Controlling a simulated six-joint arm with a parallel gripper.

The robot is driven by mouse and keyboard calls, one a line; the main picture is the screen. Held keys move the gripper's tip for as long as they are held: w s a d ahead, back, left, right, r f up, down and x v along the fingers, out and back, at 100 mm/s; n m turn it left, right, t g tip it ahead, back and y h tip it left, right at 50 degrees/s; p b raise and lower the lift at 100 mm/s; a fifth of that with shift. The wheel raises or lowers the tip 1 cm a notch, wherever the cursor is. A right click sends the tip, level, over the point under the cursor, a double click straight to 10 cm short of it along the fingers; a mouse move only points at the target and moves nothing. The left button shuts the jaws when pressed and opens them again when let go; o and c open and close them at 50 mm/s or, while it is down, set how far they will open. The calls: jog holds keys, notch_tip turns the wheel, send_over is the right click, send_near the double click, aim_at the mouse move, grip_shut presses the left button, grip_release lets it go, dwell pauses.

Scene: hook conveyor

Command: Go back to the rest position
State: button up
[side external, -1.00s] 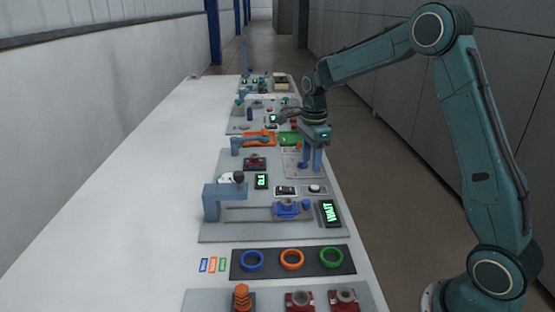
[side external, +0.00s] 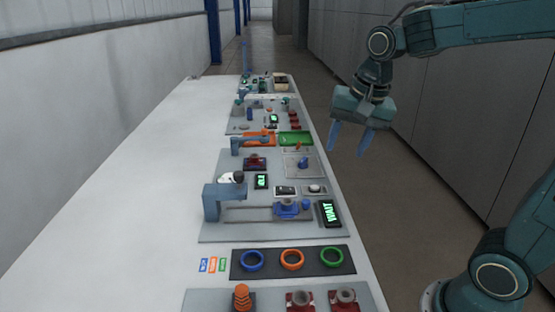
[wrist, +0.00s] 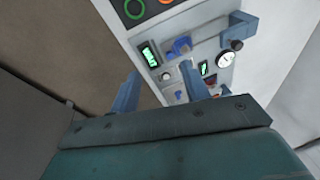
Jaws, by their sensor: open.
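My gripper (side external: 350,139) hangs in the air to the right of the long white table (side external: 130,190), over the floor, in the side external view. Its two blue fingers are spread apart with nothing between them. In the wrist view my gripper (wrist: 160,90) also shows open and empty, with the floor and the edge of a station panel beyond the fingers.
A dark plate (side external: 272,262) with blue, orange and green rings lies nearer the camera. Further back are an orange tray (side external: 262,134), a green tray (side external: 296,139) and more stations. A grey wall (side external: 430,120) runs along the right. The floor between table and wall is clear.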

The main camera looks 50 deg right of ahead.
jog(key=s+a+n+t, duration=0.2)
jog(key=s+a+n, duration=0.2)
jog(key=s+n, duration=0.6)
jog(key=shift+s+f+n+t, duration=0.3)
jog(key=shift+s+f+n, duration=0.1)
jog(key=shift+s, duration=1.5)
